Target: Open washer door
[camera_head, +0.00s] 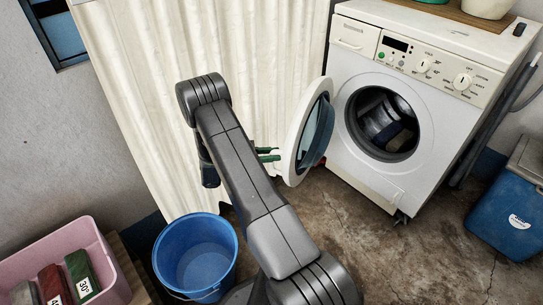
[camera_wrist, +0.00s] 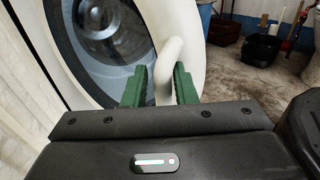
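The white washer (camera_head: 435,75) stands at the right in the head view. Its round door (camera_head: 292,145) is swung wide open to the left, showing the dark drum with cloth inside. The door also fills the upper left of the wrist view (camera_wrist: 60,60). My gripper (camera_head: 268,154) is at the door's outer side. In the wrist view my green fingertips (camera_wrist: 160,85) stand apart, one on each side of the white curved door handle (camera_wrist: 170,60). A small gap shows between the left finger and the handle. The handle is hidden in the head view.
A cream curtain (camera_head: 150,80) hangs behind my arm. A blue cooler (camera_head: 505,215) is at the right. Bare floor lies before the washer.

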